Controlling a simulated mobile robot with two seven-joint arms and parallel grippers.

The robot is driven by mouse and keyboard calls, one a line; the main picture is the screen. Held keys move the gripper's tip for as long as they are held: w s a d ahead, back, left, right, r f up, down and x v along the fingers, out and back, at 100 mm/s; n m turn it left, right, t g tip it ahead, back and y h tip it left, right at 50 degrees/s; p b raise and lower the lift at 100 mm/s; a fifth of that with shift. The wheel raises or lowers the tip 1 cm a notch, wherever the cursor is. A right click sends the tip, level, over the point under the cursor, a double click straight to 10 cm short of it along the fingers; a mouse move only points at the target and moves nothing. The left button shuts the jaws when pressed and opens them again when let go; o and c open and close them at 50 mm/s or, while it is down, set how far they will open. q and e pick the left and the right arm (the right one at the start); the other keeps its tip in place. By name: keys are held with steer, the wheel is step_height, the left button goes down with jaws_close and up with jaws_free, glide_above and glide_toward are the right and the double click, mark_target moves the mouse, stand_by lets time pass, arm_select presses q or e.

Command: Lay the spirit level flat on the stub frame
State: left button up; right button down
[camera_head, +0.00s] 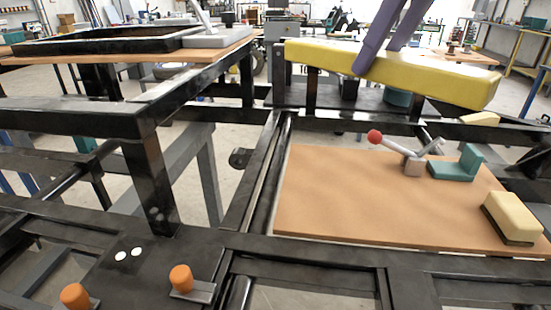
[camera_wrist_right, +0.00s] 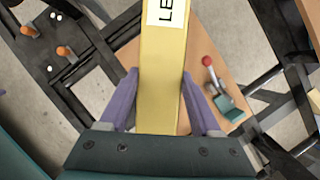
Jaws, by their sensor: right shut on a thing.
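The yellow spirit level (camera_head: 390,75) is held up in the air in the head view, over the back of a wooden board and black frame bars. My right gripper (camera_head: 378,45) comes down from above with its purple fingers on the level. In the right wrist view the yellow level (camera_wrist_right: 162,90) runs between the two fingers of the gripper (camera_wrist_right: 160,85), with a white label at its far end. Black metal frame bars (camera_head: 330,255) surround the board; I cannot tell which part is the stub frame.
On the wooden board (camera_head: 330,200) stand a red-knobbed lever clamp (camera_head: 413,165), a teal bracket (camera_head: 458,165) and a cream-topped block (camera_head: 512,218). Two orange knobs (camera_head: 181,278) (camera_head: 75,296) stand at the front left. A raised black frame (camera_head: 100,44) is at the back left.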

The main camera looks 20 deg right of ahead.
steer(key=shift+d+f+m, duration=0.2)
steer(key=shift+f+m, duration=0.1)
steer(key=shift+f, duration=0.3)
steer(key=shift+d+f+b, duration=0.1)
steer(key=shift+f+b, duration=0.25)
steer(key=shift+f, duration=0.05)
glide_above(348, 199)
steer(key=s, duration=0.2)
steer(key=f, duration=0.7)
steer(key=f+b, duration=0.1)
steer(key=f, duration=0.6)
steer(key=shift+w+d+f, duration=0.1)
steer(key=shift+w+f, duration=0.1)
steer(key=shift+f, duration=0.15)
step_height(348, 199, down, 4)
steer(key=shift+f, duration=0.25)
arm_select(q)
step_height(348, 199, down, 3)
steer(key=shift+w, duration=0.1)
steer(key=shift+f+b, duration=0.1)
steer(key=shift+b, duration=0.25)
arm_select(e)
steer(key=shift+c, duration=0.5)
jaws_free()
steer(key=shift+f, duration=0.1)
